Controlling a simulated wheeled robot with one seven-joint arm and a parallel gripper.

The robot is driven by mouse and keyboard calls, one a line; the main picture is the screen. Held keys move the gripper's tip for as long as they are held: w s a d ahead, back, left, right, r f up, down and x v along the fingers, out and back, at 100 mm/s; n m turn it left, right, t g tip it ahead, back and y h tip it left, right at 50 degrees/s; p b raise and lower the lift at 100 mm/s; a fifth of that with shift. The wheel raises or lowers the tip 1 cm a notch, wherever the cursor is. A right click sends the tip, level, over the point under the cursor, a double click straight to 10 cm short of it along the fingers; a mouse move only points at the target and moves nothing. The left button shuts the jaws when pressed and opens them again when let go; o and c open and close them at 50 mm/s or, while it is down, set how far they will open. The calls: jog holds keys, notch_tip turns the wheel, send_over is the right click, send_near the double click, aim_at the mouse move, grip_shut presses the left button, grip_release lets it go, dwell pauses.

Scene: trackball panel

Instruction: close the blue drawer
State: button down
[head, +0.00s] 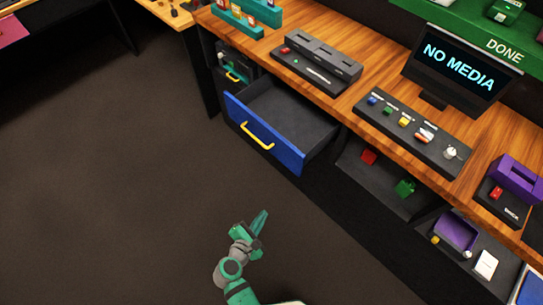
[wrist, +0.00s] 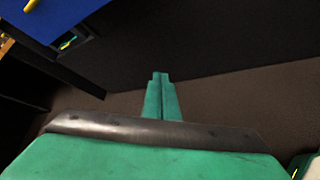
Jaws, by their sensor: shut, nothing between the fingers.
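The blue drawer (head: 263,134) is pulled out from under the wooden desk. Its front is blue with a yellow handle (head: 257,136), and its grey inside looks empty. My gripper (head: 262,217) is in front of and below the drawer in the head view, apart from it. In the wrist view the green fingers (wrist: 160,82) are together with nothing between them. The blue drawer front (wrist: 60,15) shows at the upper left of the wrist view, with a bit of the yellow handle at the top edge.
The wooden desk (head: 382,85) carries a control panel (head: 412,130), a dark box and a screen reading NO MEDIA (head: 460,66). The dark floor (head: 110,180) at the left is clear.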

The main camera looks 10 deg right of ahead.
jog(key=w+a+r+n+h, duration=0.1)
jog(key=w+r+n+h, duration=0.15)
jog(key=w+r, duration=0.3)
jog(key=n+h, duration=0.1)
jog(key=h, duration=0.5)
send_near(278, 150)
jog(key=shift+y, duration=0.25)
jog(key=x, duration=0.6)
jog(key=shift+d+r, duration=0.1)
jog(key=shift+d, duration=0.25)
